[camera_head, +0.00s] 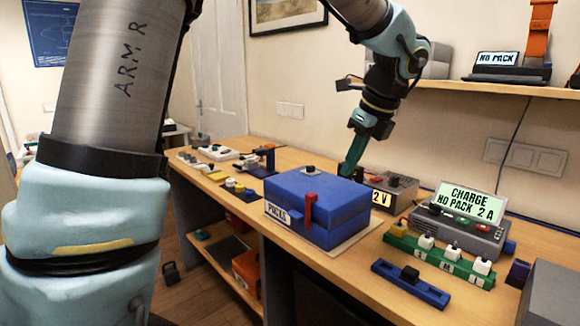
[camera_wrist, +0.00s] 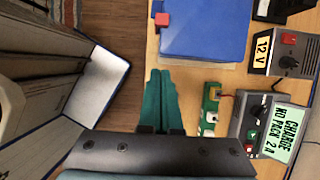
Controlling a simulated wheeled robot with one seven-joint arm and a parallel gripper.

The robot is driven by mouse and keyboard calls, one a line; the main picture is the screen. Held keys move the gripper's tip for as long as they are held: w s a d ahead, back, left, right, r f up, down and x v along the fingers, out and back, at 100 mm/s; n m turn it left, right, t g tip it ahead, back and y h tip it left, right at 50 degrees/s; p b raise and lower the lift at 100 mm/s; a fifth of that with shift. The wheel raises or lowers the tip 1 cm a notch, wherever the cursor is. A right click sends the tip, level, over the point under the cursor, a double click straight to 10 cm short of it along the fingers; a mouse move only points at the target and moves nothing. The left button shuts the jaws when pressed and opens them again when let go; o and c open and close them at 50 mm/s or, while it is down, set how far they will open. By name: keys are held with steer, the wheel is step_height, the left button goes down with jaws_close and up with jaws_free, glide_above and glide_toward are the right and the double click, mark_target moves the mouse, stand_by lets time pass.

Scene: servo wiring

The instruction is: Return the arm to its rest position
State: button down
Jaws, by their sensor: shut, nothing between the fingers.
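My arm reaches from the left foreground over the top of the head view and down to my gripper (camera_head: 350,170), which hangs above and behind the blue box marked PACKS (camera_head: 325,200). Its teal fingers are together and hold nothing. In the wrist view my gripper (camera_wrist: 160,78) points up the picture, with the fingers side by side, just below the blue box (camera_wrist: 205,30). Whether the fingertips touch anything cannot be told from the head view.
The charger (camera_head: 465,225) reads "CHARGE NO PACK 2 A". A green strip with white plugs (camera_head: 440,262) and a blue bar (camera_head: 410,284) lie in front of it. The 12 V supply (camera_head: 385,190) stands behind the box. A shelf (camera_head: 490,88) runs along the wall.

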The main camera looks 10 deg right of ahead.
steer(key=a+f+n, duration=0.5)
steer(key=a+n, duration=0.4)
steer(key=a, duration=0.1)
steer(key=s+a+f+n+g+h, duration=0.1)
steer(key=a+f+n, duration=0.4)
steer(key=a+n, duration=0.5)
steer(key=s+a+f+n+g+h, duration=0.1)
steer(key=a+f+n, duration=0.4)
steer(key=a+n, duration=0.5)
steer(key=shift+a, duration=1.1)
steer(key=shift+r, duration=0.1)
